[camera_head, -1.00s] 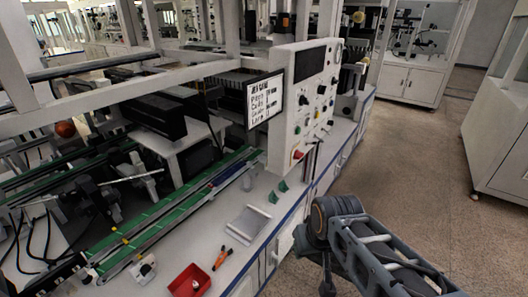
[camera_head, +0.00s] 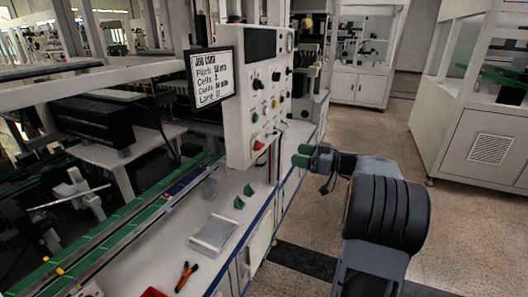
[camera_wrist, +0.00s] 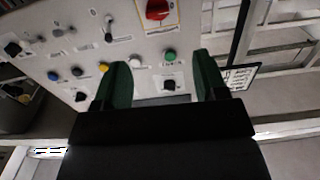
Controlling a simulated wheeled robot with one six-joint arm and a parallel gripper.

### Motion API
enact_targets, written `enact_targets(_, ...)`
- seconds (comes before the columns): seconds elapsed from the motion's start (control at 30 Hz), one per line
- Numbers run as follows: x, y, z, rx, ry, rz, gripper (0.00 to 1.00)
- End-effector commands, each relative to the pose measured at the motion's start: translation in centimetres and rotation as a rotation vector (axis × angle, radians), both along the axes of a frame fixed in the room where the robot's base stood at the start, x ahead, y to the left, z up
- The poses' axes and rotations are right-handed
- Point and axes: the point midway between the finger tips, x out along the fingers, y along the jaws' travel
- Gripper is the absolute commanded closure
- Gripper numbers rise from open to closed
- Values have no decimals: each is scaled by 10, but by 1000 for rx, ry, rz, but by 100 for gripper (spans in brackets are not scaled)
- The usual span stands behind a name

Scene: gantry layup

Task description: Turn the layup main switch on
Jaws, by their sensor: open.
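The control panel (camera_head: 262,95) is a white upright box on the bench. A red rotary switch (camera_head: 259,145) sits low on its face; it also shows in the wrist view (camera_wrist: 157,9) at the top edge, on a pale plate with a yellow border. Its exact handle angle is too small to tell. My gripper (camera_head: 302,155) is in front of the panel, to the right of the red switch and apart from it. In the wrist view my gripper's green fingers (camera_wrist: 160,62) are open and empty, with panel buttons showing between and beyond them.
Green (camera_wrist: 170,55) and yellow (camera_wrist: 103,68) buttons and several black knobs share the panel. A job sign (camera_head: 211,77) stands left of it. A grey tray (camera_head: 213,233) and orange-handled pliers (camera_head: 186,276) lie on the bench. The aisle floor (camera_head: 300,225) is free.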

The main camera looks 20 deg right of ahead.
Motion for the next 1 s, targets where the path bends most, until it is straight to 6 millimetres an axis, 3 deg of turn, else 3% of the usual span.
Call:
enact_targets(0.17, 18, 13, 2, -3, -25, -5, 34)
enact_targets(0.6, 77, 67, 2, -2, -20, -6, 34)
enact_targets(1.0, 98, 86, 1, -2, -21, -8, 34)
